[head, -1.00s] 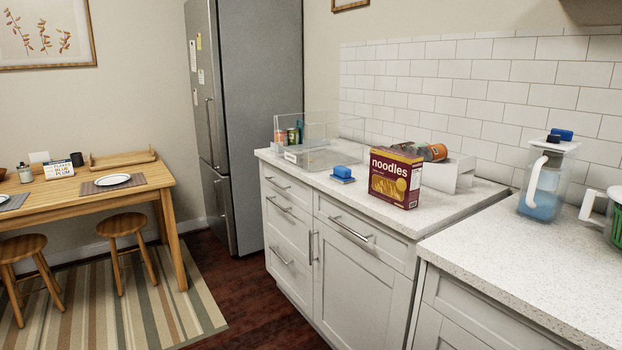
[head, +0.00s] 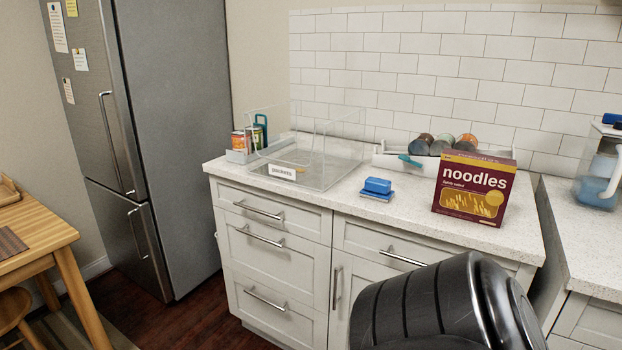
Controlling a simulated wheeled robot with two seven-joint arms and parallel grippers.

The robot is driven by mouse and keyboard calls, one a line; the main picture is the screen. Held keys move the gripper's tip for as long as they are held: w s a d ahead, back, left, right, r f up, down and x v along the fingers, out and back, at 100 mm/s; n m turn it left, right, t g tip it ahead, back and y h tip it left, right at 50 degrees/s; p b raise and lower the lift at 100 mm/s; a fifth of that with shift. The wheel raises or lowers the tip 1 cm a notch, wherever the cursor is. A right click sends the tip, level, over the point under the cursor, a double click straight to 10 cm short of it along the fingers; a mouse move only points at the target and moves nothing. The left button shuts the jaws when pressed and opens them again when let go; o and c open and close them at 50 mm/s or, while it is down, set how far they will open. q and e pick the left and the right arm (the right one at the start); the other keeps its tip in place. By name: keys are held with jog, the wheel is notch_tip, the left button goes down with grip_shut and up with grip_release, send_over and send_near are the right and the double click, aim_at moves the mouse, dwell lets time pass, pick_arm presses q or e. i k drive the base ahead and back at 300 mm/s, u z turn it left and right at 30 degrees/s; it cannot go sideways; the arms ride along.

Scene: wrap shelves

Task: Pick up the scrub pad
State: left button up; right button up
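A blue block-like thing that looks like the scrub pad (head: 377,187) lies on the white speckled counter (head: 330,207), left of the noodles box. It sits on a thin blue and white layer; I cannot tell if that layer is part of it. Nothing covers it. Neither of my grippers shows in the head view. Only a black rounded part of my own arm shows at the bottom right, in front of the cabinet doors.
A noodles box (head: 474,188) stands right of the pad. A clear tray (head: 325,176) is to its left, with cans (head: 247,140) behind. A white rack (head: 400,163) holding jars stands behind. A pitcher (head: 598,172) is far right. Counter around the pad's front is clear.

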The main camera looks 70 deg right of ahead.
aim_at(375, 189)
jog(key=z, duration=0.65)
jog(key=i, duration=1.3)
jog(key=z, duration=1.25)
